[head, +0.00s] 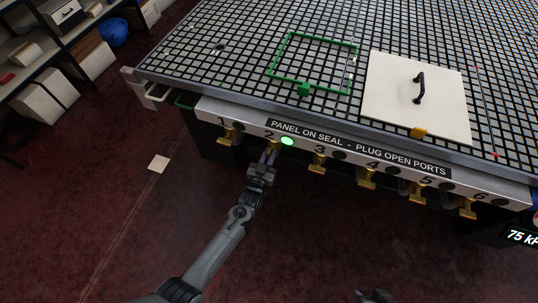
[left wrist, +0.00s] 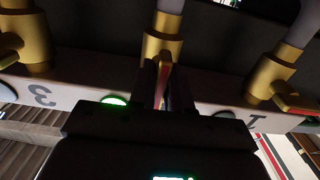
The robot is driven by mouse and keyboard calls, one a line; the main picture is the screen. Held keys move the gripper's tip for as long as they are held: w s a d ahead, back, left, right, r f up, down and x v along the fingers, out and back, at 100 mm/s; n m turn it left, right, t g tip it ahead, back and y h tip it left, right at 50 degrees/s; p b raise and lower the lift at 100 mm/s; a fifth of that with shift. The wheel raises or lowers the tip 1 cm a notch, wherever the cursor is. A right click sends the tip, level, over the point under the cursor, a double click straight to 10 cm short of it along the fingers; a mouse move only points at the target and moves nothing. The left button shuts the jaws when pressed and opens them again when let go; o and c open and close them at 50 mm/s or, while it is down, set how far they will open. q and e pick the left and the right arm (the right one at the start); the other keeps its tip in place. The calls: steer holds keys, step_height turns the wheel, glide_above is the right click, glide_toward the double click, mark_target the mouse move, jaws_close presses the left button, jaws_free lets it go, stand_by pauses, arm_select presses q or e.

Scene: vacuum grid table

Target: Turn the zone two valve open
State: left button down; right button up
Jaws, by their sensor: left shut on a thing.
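The zone two valve (head: 272,146) is a brass valve under the label 2 on the table's front edge. A green light (head: 287,142) glows beside it. My left gripper (head: 268,162) reaches up to this valve from below. In the left wrist view its fingers are shut on the red-edged valve handle (left wrist: 164,84), below the brass body (left wrist: 163,45). The handle points from the body toward my palm, and the fingers hide part of it. A dark part of my right gripper (head: 375,296) shows at the bottom edge; its jaws are unclear.
Valve one (head: 230,136) and valve three (head: 317,163) flank it closely, with several more to the right. A white panel with a black handle (head: 397,96) and a green frame (head: 286,53) lie on the grid table (head: 215,75). Open floor lies in front.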

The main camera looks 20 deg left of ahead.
arm_select(q)
steer(key=shift+r, duration=0.1)
stand_by(0.3)
steer(key=c, duration=1.2)
jaws_free()
steer(key=shift+o, duration=0.2)
steer(key=shift+s+p, duration=0.35)
steer(key=shift+s, duration=0.35)
steer(key=s+p, duration=0.2)
steer(key=s, duration=0.7)
steer(key=shift+s+d, duration=0.2)
